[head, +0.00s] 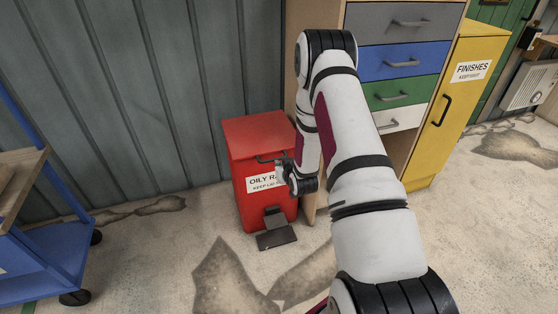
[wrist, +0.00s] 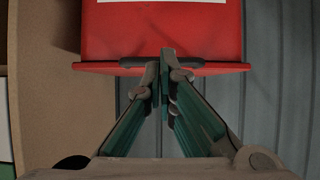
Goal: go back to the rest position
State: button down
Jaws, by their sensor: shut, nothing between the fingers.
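My gripper (head: 284,172) is in front of the upper right part of a red bin (head: 247,143), whose label reads in part "OILY". In the wrist view the gripper's fingertips (wrist: 159,78) are together and hold nothing. They overlap the dark handle (wrist: 132,62) on the edge of the red bin (wrist: 200,32) in that view. I cannot tell whether they touch it. The bin's lid looks shut. My arm reaches across the middle of the head view and hides part of the cabinet behind it.
A drawer cabinet (head: 407,24) stands behind my arm, right of the bin. A yellow "FINISHES" cabinet (head: 456,120) is further right. A blue cart (head: 50,262) is at the left. Bare floor (head: 150,250) lies between cart and bin. A corrugated wall (head: 140,80) is behind.

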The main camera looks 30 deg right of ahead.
jog(key=s+a+f, duration=0.1)
jog(key=s+f, duration=0.2)
jog(key=s, duration=0.2)
jog(key=shift+a, duration=0.2)
jog(key=w+a+r+n+g, duration=0.1)
jog(key=w+a+r+g, duration=0.15)
jog(key=r, duration=1.05)
jog(key=s+a+r+g+y, duration=0.1)
jog(key=s+a+r, duration=0.3)
jog(key=r, duration=0.4)
jog(key=s+a+r+g+y, duration=0.1)
jog(key=s+a+r+g, duration=0.1)
jog(key=s+a+r, duration=0.4)
jog(key=s+a+r+n+g, duration=0.1)
jog(key=s+a+r+g, duration=0.2)
jog(key=s, duration=0.8)
jog(key=s+a+r+y, duration=0.1)
jog(key=s+a+r, duration=0.4)
jog(key=s, duration=0.5)
jog(key=s+a+r+n+g, duration=0.15)
jog(key=s+r, duration=0.35)
jog(key=s, duration=0.6)
notch_tip(320, 180, up, 22)
jog(key=t+p, duration=0.2)
jog(key=p, duration=1.9)
jog(key=shift+s+a+r+t, duration=0.2)
jog(key=shift+a+r+t, duration=0.05)
jog(key=shift+t, duration=0.15)
